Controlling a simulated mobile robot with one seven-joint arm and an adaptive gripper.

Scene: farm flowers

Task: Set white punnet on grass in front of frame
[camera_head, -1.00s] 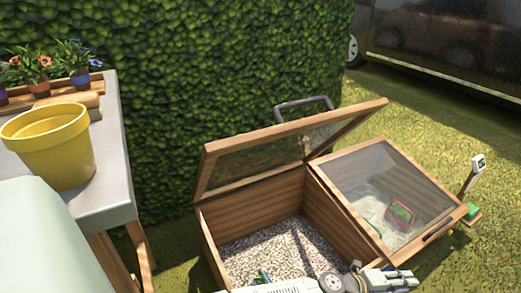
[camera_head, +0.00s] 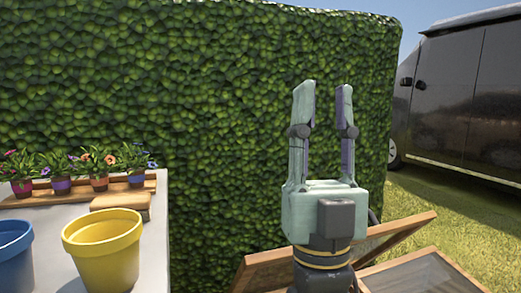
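The wooden cold frame (camera_head: 268,272) shows at the bottom, partly hidden behind my arm and cut off by the picture edge. Its left lid stands raised, and part of the right glazed lid (camera_head: 425,275) shows. My gripper (camera_head: 322,88) points upward in front of the hedge. Its two fingers are apart with nothing between them. No white punnet is visible now, and the grass right in front of the frame is out of view.
A pale table (camera_head: 152,250) at left bears a yellow pot (camera_head: 103,255), a blue pot (camera_head: 14,262), a tan block (camera_head: 120,203) and several potted flowers in a wooden tray (camera_head: 150,187). A tall hedge (camera_head: 200,100) stands behind. A dark van (camera_head: 465,95) stands on grass (camera_head: 440,205) at right.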

